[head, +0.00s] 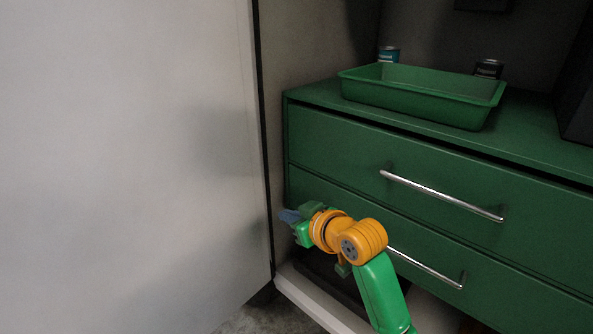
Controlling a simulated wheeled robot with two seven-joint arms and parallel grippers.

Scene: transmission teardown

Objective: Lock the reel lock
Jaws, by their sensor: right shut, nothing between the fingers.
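My right gripper (289,216) is in front of the lower left part of the green drawer cabinet, close to the edge of the large pale panel on the left. Its fingers are shut with nothing between them. Its green and orange arm comes up from the bottom of the view. No reel lock can be made out in this view. My left gripper is not in view.
A large pale panel (120,150) fills the left side. The green cabinet (330,127) has two drawers with an upper handle (440,196) and a lower handle (425,267). A green tray (420,105) and two small cans (388,54) (488,68) stand on top.

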